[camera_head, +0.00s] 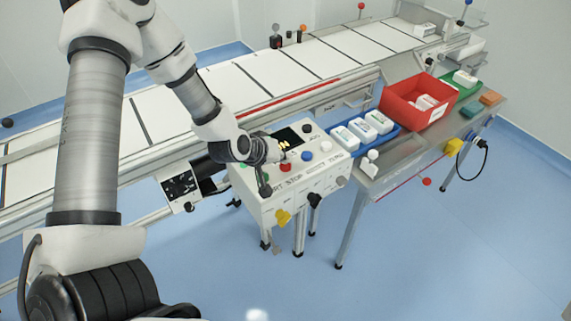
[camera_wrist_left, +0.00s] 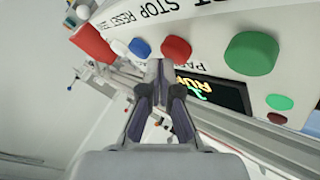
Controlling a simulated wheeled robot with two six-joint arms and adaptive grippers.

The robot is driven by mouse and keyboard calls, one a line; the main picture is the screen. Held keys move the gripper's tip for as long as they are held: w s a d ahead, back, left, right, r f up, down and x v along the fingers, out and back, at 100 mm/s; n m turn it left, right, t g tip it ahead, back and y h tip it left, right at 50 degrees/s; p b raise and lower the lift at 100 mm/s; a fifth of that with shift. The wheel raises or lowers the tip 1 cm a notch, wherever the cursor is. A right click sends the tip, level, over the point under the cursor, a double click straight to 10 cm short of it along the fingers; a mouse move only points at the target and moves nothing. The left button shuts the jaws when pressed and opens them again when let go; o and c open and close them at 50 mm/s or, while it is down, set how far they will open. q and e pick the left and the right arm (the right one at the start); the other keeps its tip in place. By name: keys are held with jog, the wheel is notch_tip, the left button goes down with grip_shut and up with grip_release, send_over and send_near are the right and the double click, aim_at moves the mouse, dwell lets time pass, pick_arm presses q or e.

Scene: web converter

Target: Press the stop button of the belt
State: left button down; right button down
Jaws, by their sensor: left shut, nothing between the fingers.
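The white control box (camera_head: 318,180) stands in front of the belt, with its labels partly readable as STOP and RESET. The red button (camera_head: 285,167) by the STOP label shows in the left wrist view (camera_wrist_left: 177,48), between a large green button (camera_wrist_left: 251,54) and a blue button (camera_wrist_left: 139,48). My left gripper (camera_head: 265,187) is shut and empty over the box's left part, hiding part of the START label. In the left wrist view its fingertips (camera_wrist_left: 158,69) appear beside the red button's lower left edge; I cannot tell whether they touch it. My right gripper is not in view.
The belt (camera_head: 185,100) runs behind the box. A lit display (camera_head: 288,137) is on the panel. A blue tray (camera_head: 340,142) with white packs and a red bin (camera_head: 400,109) stand to the right on a metal table (camera_head: 400,165). The floor in front is clear.

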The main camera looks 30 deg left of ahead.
aim_at(283, 166)
pick_arm(q)
jog(key=shift+f+b, duration=0.4)
jog(key=shift+f, duration=0.15)
dwell(0.6)
jog(key=shift+r+p, duration=0.95)
jog(key=shift+r, duration=0.1)
notch_tip(283, 166, up, 5)
jog(key=p, duration=0.4)
jog(key=shift+p, duration=0.3)
